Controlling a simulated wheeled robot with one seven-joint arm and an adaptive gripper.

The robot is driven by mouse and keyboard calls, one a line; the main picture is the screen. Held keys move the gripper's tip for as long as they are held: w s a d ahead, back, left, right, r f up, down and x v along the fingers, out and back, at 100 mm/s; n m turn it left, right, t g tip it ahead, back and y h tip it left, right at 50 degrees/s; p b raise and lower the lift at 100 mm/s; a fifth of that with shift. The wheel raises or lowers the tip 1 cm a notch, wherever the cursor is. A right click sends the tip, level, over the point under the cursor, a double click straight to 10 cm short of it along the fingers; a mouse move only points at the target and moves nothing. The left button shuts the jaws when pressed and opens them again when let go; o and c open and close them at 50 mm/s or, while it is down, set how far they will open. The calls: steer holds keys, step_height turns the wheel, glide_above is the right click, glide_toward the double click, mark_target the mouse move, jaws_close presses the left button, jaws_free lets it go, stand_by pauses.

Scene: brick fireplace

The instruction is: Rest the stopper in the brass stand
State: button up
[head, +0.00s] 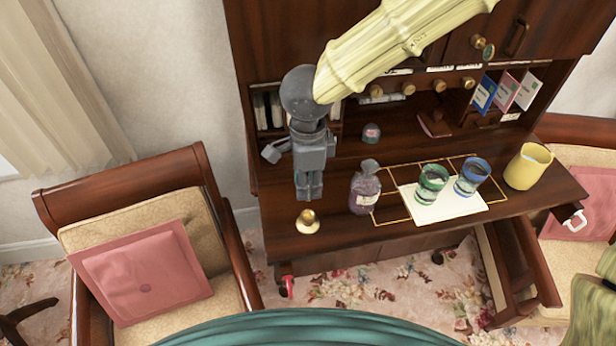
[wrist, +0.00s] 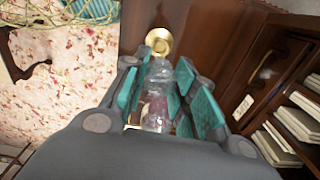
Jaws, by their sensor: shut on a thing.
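My gripper (head: 309,193) points down above the desk, just behind and above the small round brass stand (head: 307,222). In the wrist view the brass stand (wrist: 159,42) shows beyond the fingertips. My gripper (wrist: 164,76) is shut on the clear glass stopper (wrist: 159,72), between the teal pads. The stopper is apart from the stand; its lower end is hard to make out. In the head view the fingers hide the stopper. A purple-tinted glass bottle (head: 364,192) with a label stands upright to the right of my gripper.
Green (head: 432,182) and blue (head: 472,176) glasses stand on a pale sheet (head: 452,209), with a yellow cup (head: 528,167) to the right. A small jar (head: 371,133) stands behind. Shelves rise at the desk's back. The desk's front edge is close to the stand. A chair (head: 145,270) is at left.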

mark_target(308, 181)
steer(key=shift+f+b, duration=1.1)
steer(key=shift+f, duration=1.8)
steer(key=shift+p, duration=1.45)
steer(key=shift+f, duration=1.55)
steer(key=o, duration=0.9)
steer(key=shift+o, duration=0.2)
step_height(308, 181, up, 12)
stand_by(0.5)
